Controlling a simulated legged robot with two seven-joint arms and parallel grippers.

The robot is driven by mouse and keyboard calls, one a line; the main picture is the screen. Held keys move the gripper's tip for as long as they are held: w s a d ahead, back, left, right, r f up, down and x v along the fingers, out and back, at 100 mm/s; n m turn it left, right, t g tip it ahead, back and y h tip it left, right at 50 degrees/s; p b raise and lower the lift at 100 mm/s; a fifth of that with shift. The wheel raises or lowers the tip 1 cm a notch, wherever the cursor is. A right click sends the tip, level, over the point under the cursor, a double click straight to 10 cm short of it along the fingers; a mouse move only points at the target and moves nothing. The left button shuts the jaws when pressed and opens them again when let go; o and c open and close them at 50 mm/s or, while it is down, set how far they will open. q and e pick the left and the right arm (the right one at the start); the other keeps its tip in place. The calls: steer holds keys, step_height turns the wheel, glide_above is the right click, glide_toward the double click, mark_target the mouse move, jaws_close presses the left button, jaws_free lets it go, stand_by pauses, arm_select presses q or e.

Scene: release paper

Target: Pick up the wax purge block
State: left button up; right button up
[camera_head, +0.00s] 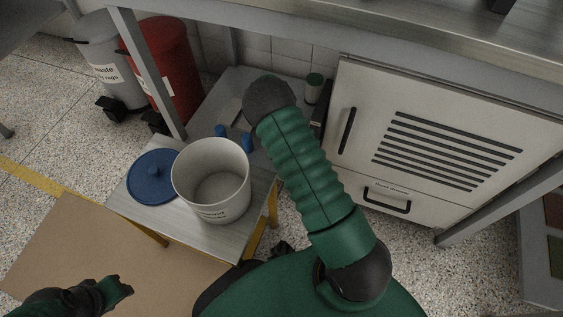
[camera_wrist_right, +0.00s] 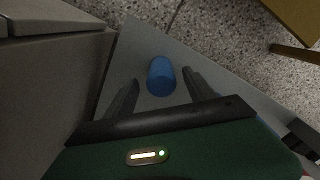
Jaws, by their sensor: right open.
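A blue cylindrical block (camera_wrist_right: 161,76), which I take to be the wax purge block, stands on a grey surface in the right wrist view. My right gripper (camera_wrist_right: 161,80) is open, with one finger on each side of the block and gaps between. The block is not gripped. In the head view, two small blue things (camera_head: 247,141) (camera_head: 219,131) are on the low grey shelf; I cannot tell which is the block. My right forearm hides the right gripper there. My left gripper (camera_head: 118,288) is at the lower left, away from the shelf; its jaws are unclear.
A white bucket (camera_head: 212,210) and a blue lid (camera_head: 152,177) rest on the low table in front. A small green-topped jar (camera_head: 314,88) stands beside the white cabinet (camera_head: 440,135). Red (camera_head: 165,65) and grey (camera_head: 108,60) bins stand at the back left. A steel bench crosses above.

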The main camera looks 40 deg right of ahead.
step_height(320, 180, down, 6)
steer(key=b, duration=0.3)
steer(key=shift+a+r+b, duration=0.1)
steer(key=shift+a+b, duration=0.05)
steer(key=shift+b, duration=0.2)
steer(key=shift+r, duration=0.1)
jaws_close()
